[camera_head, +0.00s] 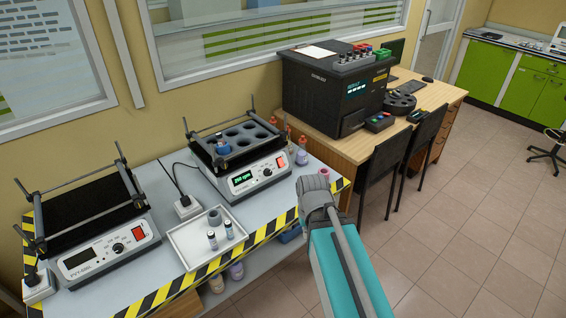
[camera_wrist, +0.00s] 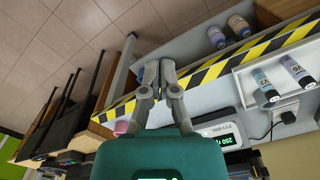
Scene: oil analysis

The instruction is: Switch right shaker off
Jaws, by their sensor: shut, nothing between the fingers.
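The right shaker (camera_head: 240,165) stands on the far part of the bench with a black tray holder on top. Its display (camera_head: 241,179) is lit green and its red switch (camera_head: 281,162) is on the right of the front panel. Part of its white front with the lit display also shows in the wrist view (camera_wrist: 222,128); the red switch is not visible there. My gripper (camera_wrist: 160,68) is shut and empty, over the striped bench edge. In the head view the grey end of my arm (camera_head: 314,186) is right of the shaker, apart from it.
The left shaker (camera_head: 100,245) has a dark display. A white tray (camera_head: 185,240) with small vials lies between the shakers and the front edge. Small bottles (camera_head: 302,152) stand right of the right shaker. A wooden desk (camera_head: 450,95) with black chairs (camera_head: 385,165) is beyond.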

